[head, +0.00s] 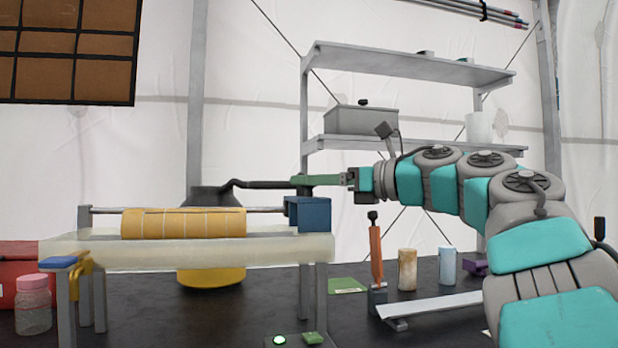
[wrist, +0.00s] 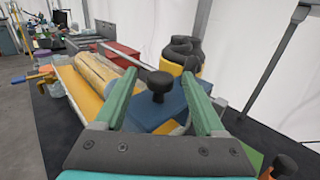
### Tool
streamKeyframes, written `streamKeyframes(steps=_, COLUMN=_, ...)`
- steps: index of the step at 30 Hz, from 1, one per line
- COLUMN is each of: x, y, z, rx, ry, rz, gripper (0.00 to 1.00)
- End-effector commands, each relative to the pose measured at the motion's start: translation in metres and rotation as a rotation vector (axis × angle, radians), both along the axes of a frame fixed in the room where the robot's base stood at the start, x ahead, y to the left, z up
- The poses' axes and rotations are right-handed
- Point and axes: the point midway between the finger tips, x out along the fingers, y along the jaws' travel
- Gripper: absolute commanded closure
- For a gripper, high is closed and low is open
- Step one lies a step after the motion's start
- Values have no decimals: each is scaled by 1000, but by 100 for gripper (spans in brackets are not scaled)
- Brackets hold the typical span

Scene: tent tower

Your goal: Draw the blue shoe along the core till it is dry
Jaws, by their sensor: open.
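The blue shoe (head: 308,214) is a block at the right end of the rail, to the right of the yellow-tan core (head: 183,223). In the wrist view the blue shoe (wrist: 176,102) carries a black knob (wrist: 159,80) on a stem. The core (wrist: 98,72) lies beyond it to the left, with lines across its surface. My gripper (head: 298,181) reaches in from the right just above the shoe. In the wrist view its green fingers (wrist: 159,76) are open, one on each side of the knob, with gaps showing. Whether the core is wet I cannot tell.
The core lies over a pale trough (head: 200,252) on legs. A black coiled vessel (head: 213,196) with a yellow base stands behind. An orange-handled tool (head: 376,252), two cups (head: 407,268) and a jar (head: 33,305) stand on the dark table. A grey shelf (head: 400,62) is behind my arm.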

Motion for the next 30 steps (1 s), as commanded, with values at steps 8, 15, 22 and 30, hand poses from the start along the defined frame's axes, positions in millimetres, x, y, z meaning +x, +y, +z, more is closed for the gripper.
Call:
streamKeyframes(steps=8, x=7, y=13, z=0, rx=2, ry=1, rz=1, gripper=28)
streamKeyframes(steps=15, x=7, y=12, z=0, rx=2, ry=1, rz=0, gripper=42)
streamKeyframes(steps=22, x=7, y=12, z=0, rx=2, ry=1, rz=0, gripper=68)
streamKeyframes(steps=30, x=7, y=12, z=0, rx=2, ry=1, rz=0, gripper=98)
